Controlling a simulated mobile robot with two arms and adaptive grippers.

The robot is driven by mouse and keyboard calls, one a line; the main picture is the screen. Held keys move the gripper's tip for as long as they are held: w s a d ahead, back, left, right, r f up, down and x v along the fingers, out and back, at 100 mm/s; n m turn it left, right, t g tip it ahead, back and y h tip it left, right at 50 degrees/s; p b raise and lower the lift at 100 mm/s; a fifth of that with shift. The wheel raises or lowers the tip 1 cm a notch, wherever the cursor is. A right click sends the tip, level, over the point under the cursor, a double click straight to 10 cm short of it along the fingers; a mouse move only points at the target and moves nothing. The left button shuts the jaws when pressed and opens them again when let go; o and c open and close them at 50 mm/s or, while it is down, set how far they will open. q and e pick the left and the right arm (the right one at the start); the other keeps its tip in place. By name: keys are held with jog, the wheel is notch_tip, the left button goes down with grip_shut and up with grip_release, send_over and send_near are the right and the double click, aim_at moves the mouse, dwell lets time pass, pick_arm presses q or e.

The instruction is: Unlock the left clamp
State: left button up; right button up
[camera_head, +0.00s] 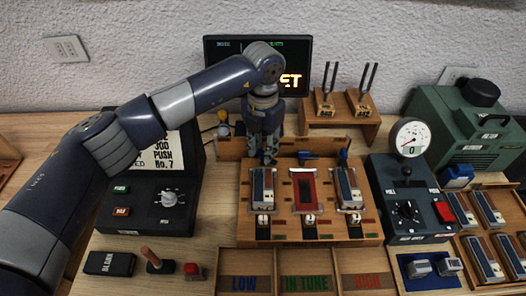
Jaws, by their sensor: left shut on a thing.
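My left gripper (267,158) points down at the back left of the wooden fixture (308,236). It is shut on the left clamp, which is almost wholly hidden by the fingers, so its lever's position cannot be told. The fixture holds a left module (263,190), a red-faced middle slot (305,190) and a right module (347,188). My right gripper is not in view.
A wooden stand with tuning forks (340,108) is behind to the right. A gauge box (405,205) stands right of the fixture, and a dial console (155,195) stands left under my arm. Labelled wooden bins (305,268) lie in front.

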pick_arm(q)
jog(key=n+b, duration=0.2)
jog(key=n, duration=0.2)
jog(key=shift+n+b, duration=0.6)
jog(key=shift+n, duration=0.7)
jog(key=o, duration=1.1)
jog(key=shift+c, duration=0.2)
notch_tip(320, 180, up, 12)
